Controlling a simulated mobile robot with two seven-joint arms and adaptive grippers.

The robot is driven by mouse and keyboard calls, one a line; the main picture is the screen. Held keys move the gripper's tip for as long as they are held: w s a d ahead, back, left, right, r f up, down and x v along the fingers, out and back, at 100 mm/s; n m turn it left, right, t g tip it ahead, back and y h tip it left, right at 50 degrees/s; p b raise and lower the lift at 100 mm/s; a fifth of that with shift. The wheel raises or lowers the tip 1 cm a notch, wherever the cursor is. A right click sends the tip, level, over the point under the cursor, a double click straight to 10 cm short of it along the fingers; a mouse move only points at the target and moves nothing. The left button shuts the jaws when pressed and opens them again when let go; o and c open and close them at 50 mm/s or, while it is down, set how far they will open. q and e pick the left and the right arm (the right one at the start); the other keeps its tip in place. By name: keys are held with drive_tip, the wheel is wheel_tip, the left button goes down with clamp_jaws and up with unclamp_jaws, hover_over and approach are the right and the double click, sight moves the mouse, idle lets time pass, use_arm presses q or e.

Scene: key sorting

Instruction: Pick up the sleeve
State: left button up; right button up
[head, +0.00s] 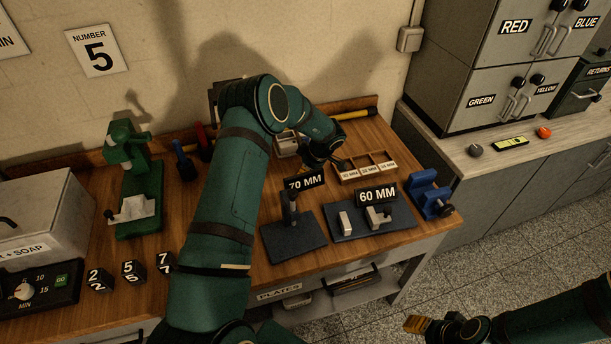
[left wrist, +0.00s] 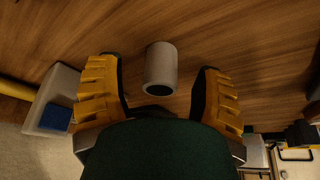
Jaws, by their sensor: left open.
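The sleeve (left wrist: 161,68), a short grey hollow cylinder, lies on the wooden bench in the left wrist view, its dark open end facing the gripper. My left gripper (left wrist: 158,75) is open, with one yellow ribbed finger on each side of the sleeve and a visible gap to both. In the head view my left gripper (head: 326,158) is low over the back of the bench, and I cannot make out the sleeve there. My right gripper (head: 432,326) is at the lower right, off the bench; its jaw opening is unclear.
The 70 MM stand (head: 293,238) and 60 MM stand (head: 339,231) are in front of my left gripper. A small wooden compartment tray (head: 388,166) is to its right, and a blue vise (head: 427,190) is at the bench's right end. A green press (head: 128,185) stands left.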

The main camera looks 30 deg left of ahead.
use_arm(q)
drive_tip(key=shift+r, duration=0.1)
clamp_jaws()
idle(0.3)
